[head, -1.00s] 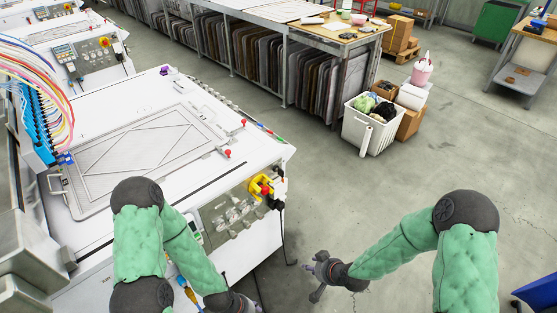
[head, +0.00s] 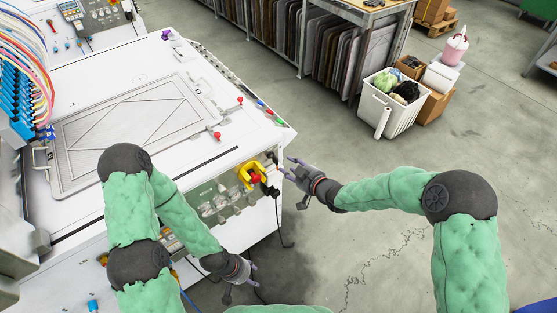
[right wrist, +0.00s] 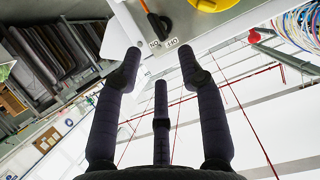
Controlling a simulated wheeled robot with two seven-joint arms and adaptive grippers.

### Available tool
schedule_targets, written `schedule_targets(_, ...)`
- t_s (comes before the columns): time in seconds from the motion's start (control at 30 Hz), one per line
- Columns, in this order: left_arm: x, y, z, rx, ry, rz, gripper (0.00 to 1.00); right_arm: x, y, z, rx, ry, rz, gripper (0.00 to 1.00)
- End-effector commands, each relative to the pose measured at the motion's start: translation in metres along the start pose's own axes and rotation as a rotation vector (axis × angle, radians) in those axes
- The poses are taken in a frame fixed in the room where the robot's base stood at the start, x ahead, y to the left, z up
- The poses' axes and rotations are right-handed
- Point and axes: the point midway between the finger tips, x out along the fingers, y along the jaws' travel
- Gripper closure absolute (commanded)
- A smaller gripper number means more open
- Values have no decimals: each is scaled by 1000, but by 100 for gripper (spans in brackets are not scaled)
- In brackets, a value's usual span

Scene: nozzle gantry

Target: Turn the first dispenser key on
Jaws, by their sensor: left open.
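The white machine (head: 215,165) has a front control panel with a red button on a yellow mount (head: 253,175). Its yellow part also shows at the top of the right wrist view (right wrist: 208,4). I cannot tell which part is the first dispenser key. My right gripper (head: 288,168) is open and empty, just right of the panel's corner; its spread fingers (right wrist: 160,68) point toward the labels. My left gripper (head: 245,282) is open and empty, low in front of the machine.
A framed screen (head: 135,130) lies on the machine top, with red-knobbed levers (head: 217,135) beside it. Blue nozzles with coloured hoses (head: 20,95) stand at the left. A white crate (head: 392,112) is on the floor at the upper right.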

Motion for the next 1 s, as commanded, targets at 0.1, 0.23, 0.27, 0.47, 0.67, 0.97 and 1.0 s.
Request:
schedule_targets(0.1, 10, -4, 0, 0, 0, 0, 48, 25, -1, 3, -1, 0, -2, 60)
schedule_targets(0.23, 18, -6, -1, 0, 0, 0, 48, 46, -1, 3, 1, 0, -1, 60)
schedule_targets(0.27, 19, -7, -1, 0, 0, 0, 48, 51, -1, 3, 0, 1, -1, 60)
schedule_targets(0.47, 25, -9, -1, 0, 0, 0, 48, 71, 0, 2, 1, 0, 0, 60)
schedule_targets(0.67, 26, -9, -1, 0, 0, 0, 48, 76, 0, 1, 2, -1, 1, 60)
schedule_targets(0.97, 26, -9, -1, 0, 1, 0, 48, 76, 0, 0, 2, -1, 1, 88)
schedule_targets(1.0, 26, -9, -1, 0, 1, 0, 48, 76, 0, 0, 2, -1, 1, 100)
